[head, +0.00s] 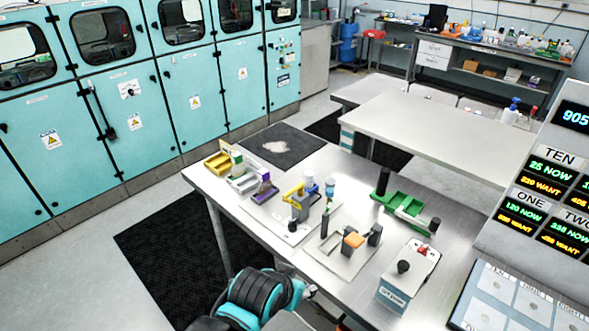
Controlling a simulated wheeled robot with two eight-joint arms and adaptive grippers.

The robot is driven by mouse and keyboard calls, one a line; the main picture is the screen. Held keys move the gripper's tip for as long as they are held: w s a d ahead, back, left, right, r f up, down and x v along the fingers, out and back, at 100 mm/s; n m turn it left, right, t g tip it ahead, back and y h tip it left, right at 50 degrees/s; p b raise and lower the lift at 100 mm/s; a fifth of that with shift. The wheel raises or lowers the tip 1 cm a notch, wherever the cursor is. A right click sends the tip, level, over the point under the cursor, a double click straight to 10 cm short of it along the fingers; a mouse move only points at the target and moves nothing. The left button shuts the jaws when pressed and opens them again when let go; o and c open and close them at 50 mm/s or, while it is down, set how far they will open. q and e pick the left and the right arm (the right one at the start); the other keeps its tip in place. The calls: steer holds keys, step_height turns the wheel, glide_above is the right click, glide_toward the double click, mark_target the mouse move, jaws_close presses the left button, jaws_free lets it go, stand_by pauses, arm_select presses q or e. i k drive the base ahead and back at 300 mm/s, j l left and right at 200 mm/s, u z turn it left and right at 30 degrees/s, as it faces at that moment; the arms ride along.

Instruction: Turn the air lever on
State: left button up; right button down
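No label that I can read marks the air lever. A white box (393,294) at the table's front right has a black round knob (404,267) and a small red part (423,249) on top. A yellow handle (292,191) sits on a grey fixture at the table's middle. I cannot tell which of these is the air lever, or its setting. A teal and black part of my own arm shows at the bottom, apart from these things.
The metal table (345,170) also holds yellow, white and purple bins (243,184), a green tray (403,204) and a plate with an orange block (354,240). A sloped display panel (545,200) stands at the right. Teal cabinets (130,95) line the left wall.

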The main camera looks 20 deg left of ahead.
mark_target(299, 188)
steer(key=i+j, duration=0.1)
steer(key=j, duration=0.3)
steer(key=i+j, duration=0.1)
steer(key=j, duration=0.35)
steer(key=i+j, duration=0.1)
steer(key=j, duration=0.3)
steer(key=i+j, duration=0.1)
steer(key=j, duration=0.3)
steer(key=z, duration=0.05)
